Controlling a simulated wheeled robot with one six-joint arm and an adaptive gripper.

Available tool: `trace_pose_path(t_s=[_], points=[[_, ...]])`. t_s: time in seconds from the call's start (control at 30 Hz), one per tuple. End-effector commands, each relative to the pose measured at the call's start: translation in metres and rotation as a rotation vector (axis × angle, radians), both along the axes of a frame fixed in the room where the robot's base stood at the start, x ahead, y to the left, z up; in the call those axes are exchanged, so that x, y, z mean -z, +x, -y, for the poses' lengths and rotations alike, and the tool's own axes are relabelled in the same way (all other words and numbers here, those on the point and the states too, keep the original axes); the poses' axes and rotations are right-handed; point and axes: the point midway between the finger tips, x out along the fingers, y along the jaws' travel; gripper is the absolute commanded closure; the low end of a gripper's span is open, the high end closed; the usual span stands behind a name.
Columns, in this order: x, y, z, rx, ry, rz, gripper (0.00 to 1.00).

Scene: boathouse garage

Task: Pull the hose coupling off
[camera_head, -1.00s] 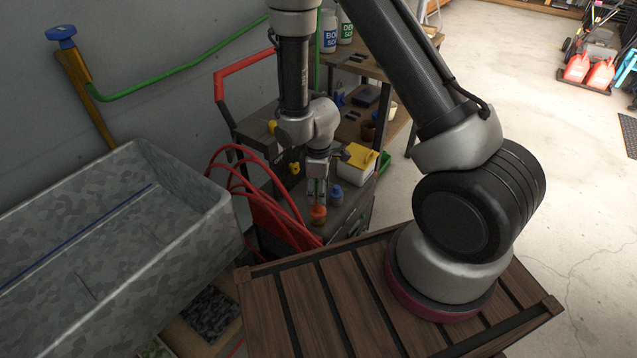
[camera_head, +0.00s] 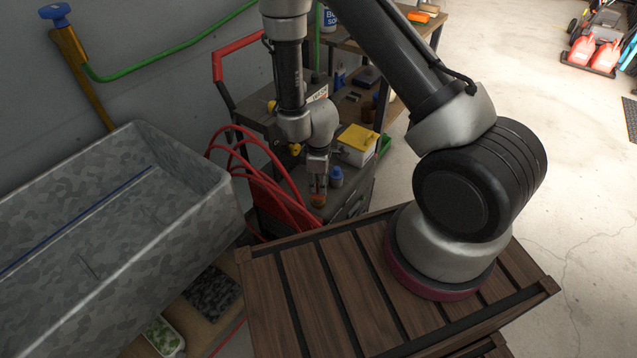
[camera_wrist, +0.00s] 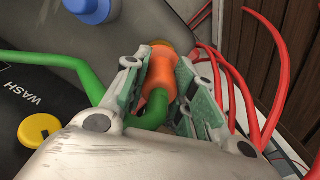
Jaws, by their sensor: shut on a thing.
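The orange hose coupling (camera_wrist: 159,70) is between the two green-padded fingers of my gripper (camera_wrist: 157,77) in the wrist view. My gripper is shut on it. A green hose (camera_wrist: 155,108) runs from the coupling's near end. A brownish-orange part shows at the coupling's far end; whether they are still joined cannot be told. In the head view, my gripper (camera_head: 318,188) points down at the cart top, with the coupling (camera_head: 318,200) mostly hidden by the fingers.
Red hoses (camera_head: 262,165) loop at the left. A yellow-lidded box (camera_head: 358,140) is behind to the right. A grey basin (camera_head: 120,220) fills the left. A yellow knob (camera_wrist: 39,129) sits beside the WASH panel.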

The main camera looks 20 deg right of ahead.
Motion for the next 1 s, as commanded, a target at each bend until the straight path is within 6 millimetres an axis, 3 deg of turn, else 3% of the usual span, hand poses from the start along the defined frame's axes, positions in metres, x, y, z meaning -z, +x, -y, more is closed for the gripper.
trace_pose_path(t_s=[0.03,0.17,1.0], points=[[0.0,0.0,0.0,0.0,0.0,0.0,0.76],[0.0,0.0,0.0,0.0,0.0,0.0,0.99],[-0.019,0.0,0.0,0.0,0.002,0.0,1.0]])
